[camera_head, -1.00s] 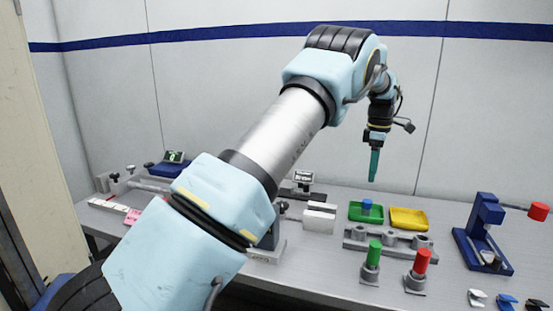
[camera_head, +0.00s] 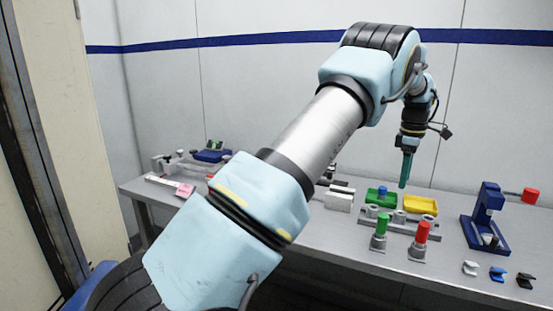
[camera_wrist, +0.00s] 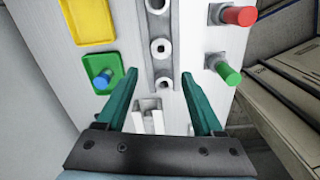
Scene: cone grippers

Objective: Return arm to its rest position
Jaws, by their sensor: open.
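My gripper (camera_head: 406,170) hangs pointing down over the bench, above and behind the green tray. In the wrist view its two teal fingers (camera_wrist: 160,105) are spread apart with nothing held between them. Below them lie a grey holder rail (camera_wrist: 163,45) with round holes and a white block-like part (camera_wrist: 148,118). My arm reaches across the head view from lower left to upper right and hides part of the bench.
The bench (camera_head: 340,245) holds a green tray (camera_head: 372,197) with a blue piece, a yellow tray (camera_head: 421,204), a green cylinder (camera_head: 382,224), a red cylinder (camera_head: 422,231), a blue press (camera_head: 487,215) and several small clips. A wall stands behind. A door frame is at left.

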